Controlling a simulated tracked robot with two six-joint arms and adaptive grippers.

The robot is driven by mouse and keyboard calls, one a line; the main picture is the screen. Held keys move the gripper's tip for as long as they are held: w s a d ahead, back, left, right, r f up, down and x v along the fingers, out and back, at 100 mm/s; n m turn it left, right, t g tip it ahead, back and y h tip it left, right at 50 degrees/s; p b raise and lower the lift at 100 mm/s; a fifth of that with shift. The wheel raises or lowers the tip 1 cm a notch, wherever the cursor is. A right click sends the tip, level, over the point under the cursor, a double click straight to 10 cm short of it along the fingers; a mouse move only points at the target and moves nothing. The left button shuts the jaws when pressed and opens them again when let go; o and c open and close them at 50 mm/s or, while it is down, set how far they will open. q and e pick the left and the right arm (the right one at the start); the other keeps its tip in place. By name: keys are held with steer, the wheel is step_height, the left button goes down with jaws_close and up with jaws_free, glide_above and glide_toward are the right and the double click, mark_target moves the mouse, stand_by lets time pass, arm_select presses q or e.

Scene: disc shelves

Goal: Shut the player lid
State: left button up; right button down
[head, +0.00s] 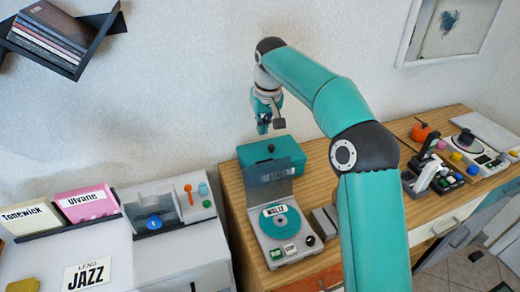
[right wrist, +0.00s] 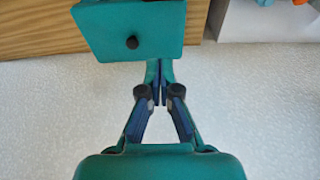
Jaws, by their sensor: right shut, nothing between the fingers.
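The disc player (head: 300,252) stands on the wooden counter, with a teal disc (head: 280,222) on its platter. Its dark see-through lid (head: 270,188) stands raised at the back edge, in front of a teal box. My right gripper (head: 264,128) hangs in the air behind and above the lid, near the wall and the teal box, apart from the lid. In the right wrist view its fingers (right wrist: 165,80) are together and empty. The lid is not recognisable in the right wrist view. My left gripper is not in view.
The teal box (head: 285,152) with a dark knob also fills the top of the right wrist view (right wrist: 105,35). A grey cabinet at left bears another device (head: 155,208) with a blue disc. Several devices stand at right, including a turntable (head: 470,150).

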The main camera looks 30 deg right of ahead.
mark_target(267, 180)
steer(key=x, duration=0.8)
steer(key=shift+w+f, duration=0.1)
steer(key=shift+f, duration=0.15)
steer(key=shift+s+a, duration=0.25)
steer(key=shift+s, duration=0.75)
steer(key=shift+s+a, duration=0.3)
steer(key=shift+s, duration=0.65)
